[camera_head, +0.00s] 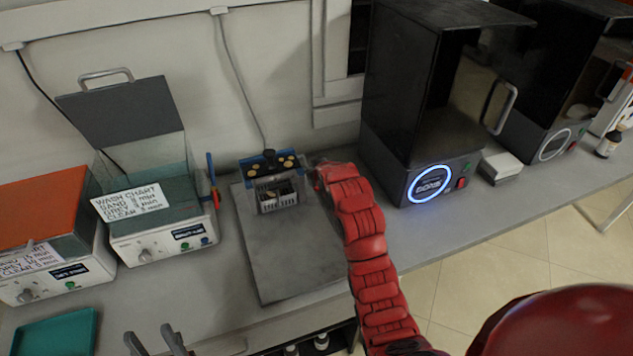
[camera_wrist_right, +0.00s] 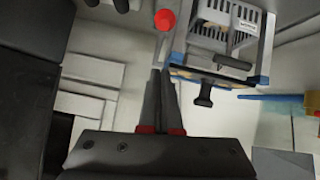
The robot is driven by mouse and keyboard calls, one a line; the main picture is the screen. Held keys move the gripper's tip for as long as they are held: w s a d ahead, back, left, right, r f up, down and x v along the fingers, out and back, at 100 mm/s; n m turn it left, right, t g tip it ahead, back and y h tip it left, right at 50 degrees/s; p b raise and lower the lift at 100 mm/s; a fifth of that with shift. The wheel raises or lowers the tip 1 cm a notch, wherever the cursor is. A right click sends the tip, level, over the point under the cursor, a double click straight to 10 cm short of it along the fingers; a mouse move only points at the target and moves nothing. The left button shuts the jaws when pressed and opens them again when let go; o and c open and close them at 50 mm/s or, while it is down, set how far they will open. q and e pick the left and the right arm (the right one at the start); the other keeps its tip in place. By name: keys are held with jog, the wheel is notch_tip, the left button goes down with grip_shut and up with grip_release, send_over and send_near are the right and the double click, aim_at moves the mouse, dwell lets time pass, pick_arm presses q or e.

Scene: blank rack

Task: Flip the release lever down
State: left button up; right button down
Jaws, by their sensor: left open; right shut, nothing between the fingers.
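A small rack (camera_head: 272,196) with a blue frame and a grey slotted basket stands at the back of a grey plate; it also shows in the wrist view (camera_wrist_right: 222,42). A red round knob (camera_wrist_right: 165,19) on a short pale stem sits beside the rack in the wrist view and looks like the release lever's end. My right gripper (camera_wrist_right: 160,75) is shut and empty, its tips apart from the knob in the picture. In the head view my right arm hides the lever. My left gripper (camera_head: 154,338) is open and empty at the bottom left.
Two wash units stand left, one with a raised grey lid (camera_head: 125,115), one with an orange lid (camera_head: 40,205). A black cabinet (camera_head: 410,100) with a lit blue ring stands close right of my right arm. The grey plate (camera_head: 292,255) before the rack is clear.

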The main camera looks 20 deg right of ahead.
jog(key=b+v, duration=0.2)
jog(key=v, duration=0.8)
jog(key=shift+w, duration=0.1)
